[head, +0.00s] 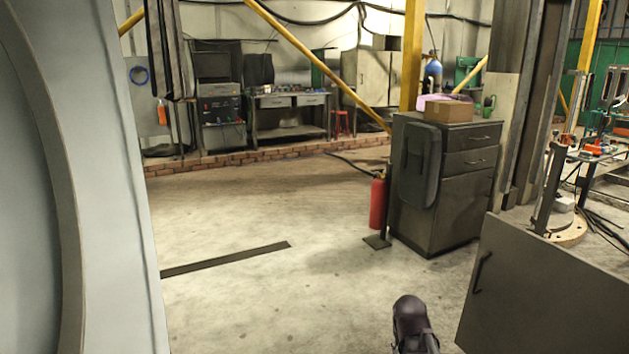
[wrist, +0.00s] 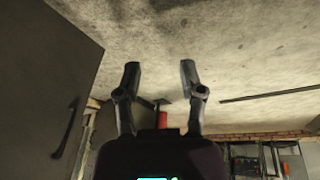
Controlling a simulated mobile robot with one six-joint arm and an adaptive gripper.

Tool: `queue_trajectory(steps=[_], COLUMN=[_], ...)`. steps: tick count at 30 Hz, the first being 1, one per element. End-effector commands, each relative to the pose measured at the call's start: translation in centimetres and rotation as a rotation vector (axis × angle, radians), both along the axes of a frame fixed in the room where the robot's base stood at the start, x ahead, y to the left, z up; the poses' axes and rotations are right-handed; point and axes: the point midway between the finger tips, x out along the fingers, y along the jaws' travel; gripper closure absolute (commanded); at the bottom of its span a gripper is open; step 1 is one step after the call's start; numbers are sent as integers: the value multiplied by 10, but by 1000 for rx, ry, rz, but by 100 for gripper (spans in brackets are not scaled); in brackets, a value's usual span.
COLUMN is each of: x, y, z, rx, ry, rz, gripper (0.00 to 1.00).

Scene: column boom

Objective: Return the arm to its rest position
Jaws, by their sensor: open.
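My gripper (wrist: 160,76) shows in the wrist view with its two dark fingers spread apart. Nothing is between the fingertips, and bare concrete floor shows behind them. The wrist picture appears upside down, with the floor at the top. In the head view, a dark rounded part at the bottom edge, right of centre, looks like part of my arm; the fingers cannot be made out there.
A grey cabinet with a handle (head: 540,290) stands at the lower right, and its face fills the wrist view's left side (wrist: 45,85). A red fire extinguisher (head: 378,203) stands beside a drawer cabinet (head: 445,205). A large pale curved surface (head: 105,190) blocks the left. Open floor (head: 270,220) lies between.

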Motion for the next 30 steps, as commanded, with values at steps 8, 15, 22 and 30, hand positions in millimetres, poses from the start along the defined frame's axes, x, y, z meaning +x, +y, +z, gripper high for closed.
queue_trajectory(steps=[8,15,22,30], x=[-1,-19,-57,-94], y=[-8,7,39,70], z=[0,-2,-6,1], rx=[1,22,70,111], ry=[1,45,150,257], rz=[-14,1,41,87], gripper=[49,49,49,49])
